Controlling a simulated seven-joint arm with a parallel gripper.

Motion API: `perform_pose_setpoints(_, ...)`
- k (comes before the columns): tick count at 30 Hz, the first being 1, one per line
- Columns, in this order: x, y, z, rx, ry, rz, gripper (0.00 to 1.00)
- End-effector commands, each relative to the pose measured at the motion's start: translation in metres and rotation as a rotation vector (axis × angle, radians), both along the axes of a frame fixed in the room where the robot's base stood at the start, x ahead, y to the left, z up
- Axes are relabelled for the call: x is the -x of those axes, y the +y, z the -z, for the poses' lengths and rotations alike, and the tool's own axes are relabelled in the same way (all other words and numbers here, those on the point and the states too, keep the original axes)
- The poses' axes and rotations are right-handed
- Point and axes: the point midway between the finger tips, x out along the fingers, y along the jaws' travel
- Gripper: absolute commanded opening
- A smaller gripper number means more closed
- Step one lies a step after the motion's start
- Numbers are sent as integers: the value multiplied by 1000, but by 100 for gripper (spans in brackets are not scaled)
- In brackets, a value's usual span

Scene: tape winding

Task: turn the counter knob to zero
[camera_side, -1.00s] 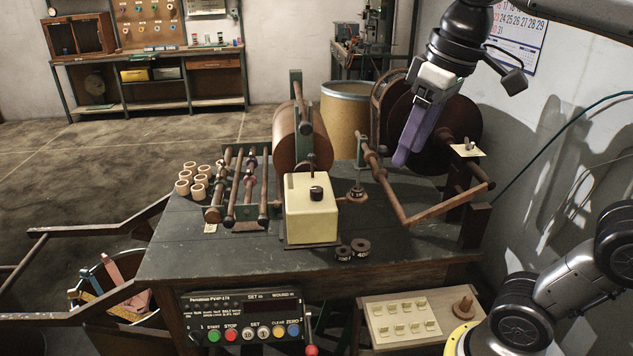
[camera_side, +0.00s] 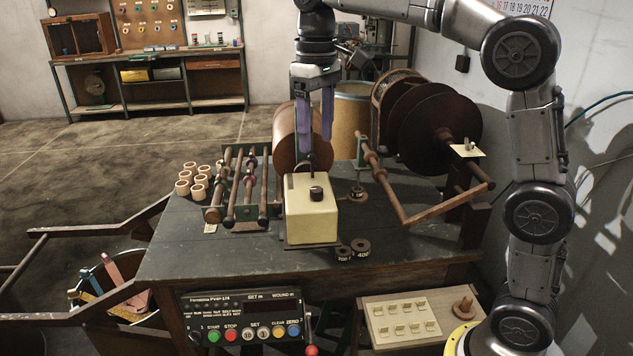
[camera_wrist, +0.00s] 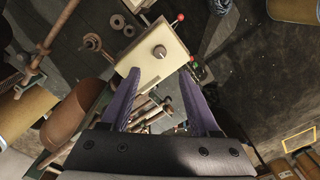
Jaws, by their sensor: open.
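The counter knob (camera_side: 316,192) is a small dark cylinder standing on top of a cream box (camera_side: 311,222) in the middle of the bench. In the wrist view the knob (camera_wrist: 160,52) looks grey and round, with a light mark, on the box's top face. My gripper (camera_side: 317,147) hangs above and behind the box with its two purple fingers pointing down, apart and empty. In the wrist view my gripper (camera_wrist: 159,70) has one finger on each side of the picture's middle, with the knob just beyond the tips. No contact with the knob shows.
A large brown drum (camera_side: 285,137) stands just behind the box. Dark reels (camera_side: 432,130) and a wooden bar frame (camera_side: 420,213) stand to the right. Rollers (camera_side: 248,195) and pale rings (camera_side: 190,182) are on the left. The control panel (camera_side: 245,315) fronts the bench.

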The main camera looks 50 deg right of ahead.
Motion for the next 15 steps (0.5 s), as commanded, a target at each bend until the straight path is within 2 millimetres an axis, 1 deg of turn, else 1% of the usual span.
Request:
perform_pose_setpoints(1,1,0,11,0,5,0,62)
perform_pose_setpoints(6,1,0,45,0,5,0,62)
perform_pose_setpoints(12,1,0,80,0,3,0,62)
perform_pose_setpoints(15,1,0,92,0,2,0,62)
